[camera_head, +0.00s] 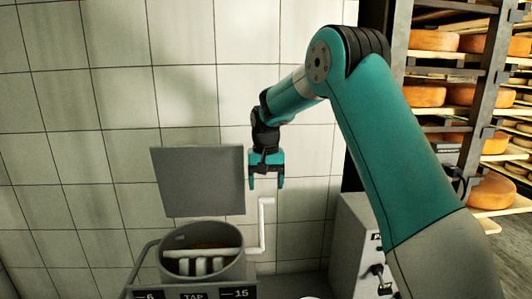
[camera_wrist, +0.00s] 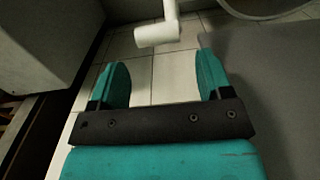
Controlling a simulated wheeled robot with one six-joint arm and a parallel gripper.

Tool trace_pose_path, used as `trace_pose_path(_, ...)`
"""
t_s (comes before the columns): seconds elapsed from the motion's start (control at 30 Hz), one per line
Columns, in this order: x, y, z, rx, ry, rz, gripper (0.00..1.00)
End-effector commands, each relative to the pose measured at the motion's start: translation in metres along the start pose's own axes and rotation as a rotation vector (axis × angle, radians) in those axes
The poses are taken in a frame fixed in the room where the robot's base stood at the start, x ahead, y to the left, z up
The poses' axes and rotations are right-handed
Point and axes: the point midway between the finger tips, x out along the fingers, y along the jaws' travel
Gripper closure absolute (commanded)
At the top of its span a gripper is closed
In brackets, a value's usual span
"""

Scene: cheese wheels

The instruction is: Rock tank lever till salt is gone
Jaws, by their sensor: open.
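A grey round tank (camera_head: 203,256) stands at the lower middle of the head view, with pale bars and some brownish content inside; I cannot make out salt. A white cranked lever (camera_head: 262,226) rises at the tank's right side. The lever's end also shows in the wrist view (camera_wrist: 158,35), beyond my fingertips and roughly between them. My gripper (camera_head: 266,187) is open and empty, pointing down just above the lever's top. In the wrist view its two teal fingers (camera_wrist: 160,72) are apart and do not touch the lever.
A grey panel (camera_head: 198,181) stands behind the tank, left of my gripper. A label strip (camera_head: 193,295) is at the tank's front. A grey box (camera_head: 358,240) with a small tap-like fitting is to the right. Racks of cheese wheels (camera_head: 427,97) fill the far right. A tiled wall is behind.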

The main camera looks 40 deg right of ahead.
Motion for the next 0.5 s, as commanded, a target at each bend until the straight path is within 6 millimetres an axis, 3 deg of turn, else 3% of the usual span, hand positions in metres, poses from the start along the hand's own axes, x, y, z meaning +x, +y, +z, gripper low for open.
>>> trace_pose_path(0.3,-0.081,0.0,-0.001,0.002,0.007,-0.002,0.28)
trace_pose_path(0.5,-0.119,0.0,-0.001,0.002,0.006,-0.001,0.28)
